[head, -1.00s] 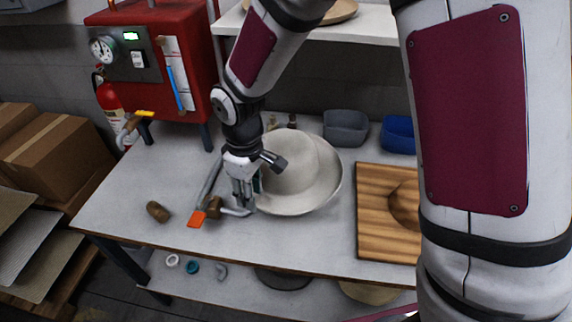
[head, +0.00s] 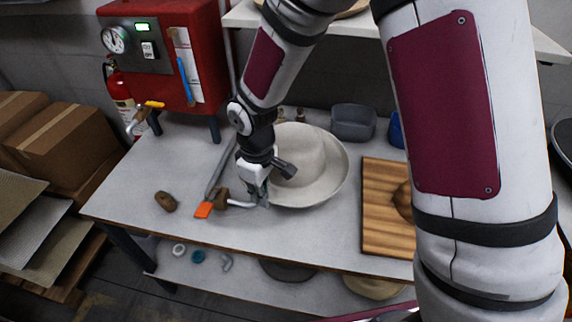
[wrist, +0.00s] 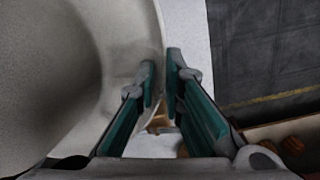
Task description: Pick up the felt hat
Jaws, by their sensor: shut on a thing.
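The light grey felt hat (head: 312,150) sits crown up on the grey workbench (head: 140,195), with a wide upturned brim. My gripper (head: 259,198) is at the front left edge of the hat, pointing down. In the wrist view, the hat (wrist: 60,60) fills the left side and its brim edge runs between the teal-padded fingertips of my gripper (wrist: 161,68). The gripper is shut on the brim. My wrist hides part of the hat's left side in the head view.
A pipe valve with an orange handle (head: 203,210) lies close left of my gripper. A brown lump (head: 165,201) lies further left. A wooden board (head: 378,232) is right of the hat, a grey bin (head: 353,124) behind it. A red machine (head: 205,55) stands at the back left.

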